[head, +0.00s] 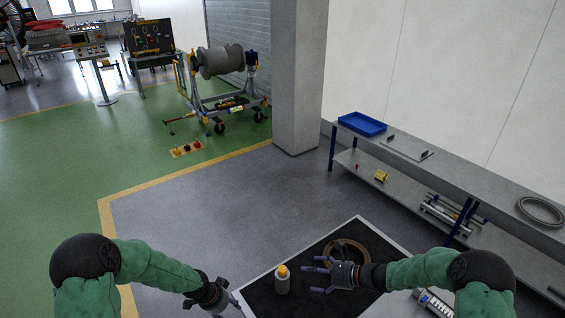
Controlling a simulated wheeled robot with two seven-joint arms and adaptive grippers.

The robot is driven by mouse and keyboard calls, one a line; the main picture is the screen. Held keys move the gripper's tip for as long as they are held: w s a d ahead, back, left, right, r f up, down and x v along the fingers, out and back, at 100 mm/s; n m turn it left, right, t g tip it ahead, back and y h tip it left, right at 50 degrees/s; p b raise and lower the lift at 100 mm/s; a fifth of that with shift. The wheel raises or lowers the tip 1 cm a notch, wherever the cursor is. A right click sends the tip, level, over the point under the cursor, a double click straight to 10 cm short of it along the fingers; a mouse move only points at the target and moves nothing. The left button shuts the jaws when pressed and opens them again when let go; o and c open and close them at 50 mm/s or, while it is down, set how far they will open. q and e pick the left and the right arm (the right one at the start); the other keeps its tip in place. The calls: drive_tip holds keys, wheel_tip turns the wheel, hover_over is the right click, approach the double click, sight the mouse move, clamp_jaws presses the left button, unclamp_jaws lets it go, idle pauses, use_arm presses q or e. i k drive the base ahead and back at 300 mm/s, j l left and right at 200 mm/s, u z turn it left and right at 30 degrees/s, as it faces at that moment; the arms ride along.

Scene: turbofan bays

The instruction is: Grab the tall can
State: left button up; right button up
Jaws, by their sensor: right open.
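A grey can with a yellow-orange cap (282,281) stands upright on the black mat (262,298) in front of me. My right gripper (318,275) is just to the right of the can, its purple-grey fingers spread and pointing left toward it. The fingers look open and empty, with a small gap to the can. My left gripper (228,306) is left of the mat, low in the picture; its fingers are only partly visible at the bottom edge.
A brown ring (347,246) lies on the mat behind my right gripper. A grey bench (462,179) on the right bears a blue tray (362,124) and a coiled hose (540,211). A pillar (298,80) stands behind. The grey floor left of the mat is clear.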

sight(281, 282)
drive_tip(key=k, duration=1)
